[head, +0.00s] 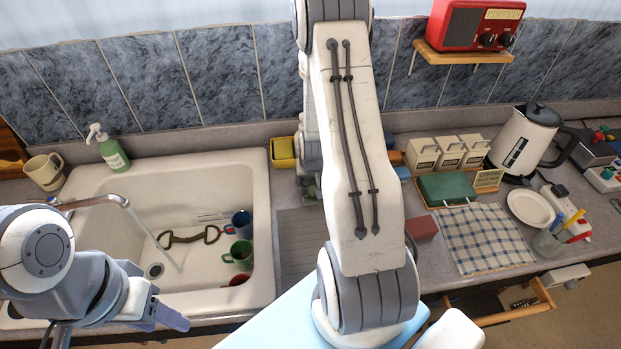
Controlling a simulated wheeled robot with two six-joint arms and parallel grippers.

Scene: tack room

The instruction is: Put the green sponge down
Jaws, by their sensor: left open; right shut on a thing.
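My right arm rises through the middle of the view and hides most of my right gripper (307,181). That gripper is low beside the sink's right edge, over the back of the grey drainboard (297,240). It is shut on the green sponge (312,192), of which only a small dark green part shows. I cannot tell whether the sponge touches the drainboard. My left gripper (168,308) is open and empty at the sink's front edge.
The white sink (262,190) holds a blue mug (240,224), a green mug (238,254), a red mug (236,280) and a brown strap-like thing (190,238). A yellow container (283,152) stands behind the drainboard. A brick-red block (421,227) lies right of my arm.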

